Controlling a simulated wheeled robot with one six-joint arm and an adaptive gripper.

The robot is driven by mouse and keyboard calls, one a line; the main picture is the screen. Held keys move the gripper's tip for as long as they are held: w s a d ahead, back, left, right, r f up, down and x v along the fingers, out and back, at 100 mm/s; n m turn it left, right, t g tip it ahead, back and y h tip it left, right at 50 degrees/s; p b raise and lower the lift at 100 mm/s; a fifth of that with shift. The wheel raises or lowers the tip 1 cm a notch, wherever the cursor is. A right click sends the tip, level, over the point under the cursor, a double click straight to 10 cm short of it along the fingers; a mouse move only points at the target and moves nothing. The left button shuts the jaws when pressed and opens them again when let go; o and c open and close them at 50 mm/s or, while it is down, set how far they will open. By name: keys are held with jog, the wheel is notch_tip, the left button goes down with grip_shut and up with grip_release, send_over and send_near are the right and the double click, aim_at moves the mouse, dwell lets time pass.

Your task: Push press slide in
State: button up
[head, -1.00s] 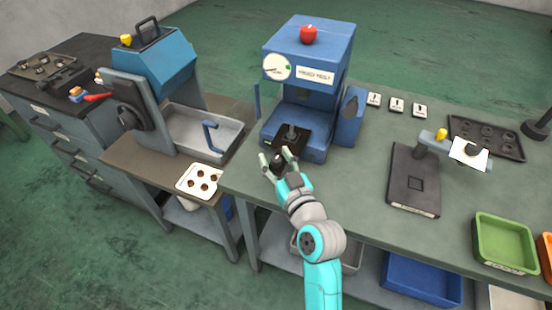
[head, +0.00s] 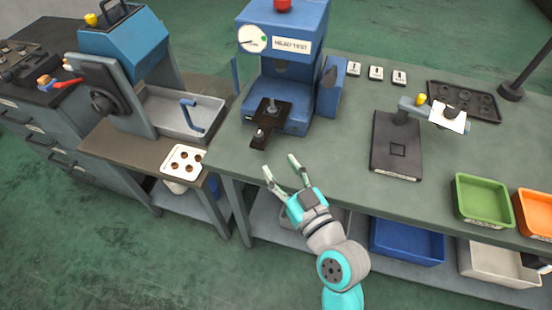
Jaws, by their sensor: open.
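The blue press (head: 288,48) labelled "HEAD TEST" stands at the back middle of the bench, with a dial on its front and a red knob on top. Its dark slide (head: 261,136) sticks out of the front of the press base toward me. A small metal knob stands on the slide's near end, and a small upright part shows farther back on it. My gripper (head: 281,167) is open and empty, in front of the slide and a little right of its near end, apart from it.
A black plate stand (head: 397,147) is to the right, with green (head: 482,201) and orange (head: 536,213) bins beyond. Three small labelled cards (head: 376,72) lie right of the press.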

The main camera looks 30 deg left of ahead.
jog(key=shift+s+f, duration=0.1)
jog(key=shift+s, duration=0.1)
jog(key=c, duration=0.7)
jog(key=s+n, duration=0.1)
jog(key=n, duration=0.1)
jog(key=s+n, duration=0.1)
jog(key=n, duration=0.1)
jog(key=s+a+f+n+h, duration=0.1)
jog(key=n, duration=0.1)
jog(key=shift+s+n+t, duration=0.25)
jog(key=shift+n+t, duration=0.05)
jog(key=shift+t, duration=0.1)
grip_shut()
jog(key=w+a+n+t, duration=0.1)
jog(key=w+a+n, duration=0.5)
jog(key=n, duration=0.3)
jog(key=shift+w+a+r+h, duration=0.15)
jog(key=shift+a+r+h, duration=0.25)
jog(key=shift+a, duration=0.25)
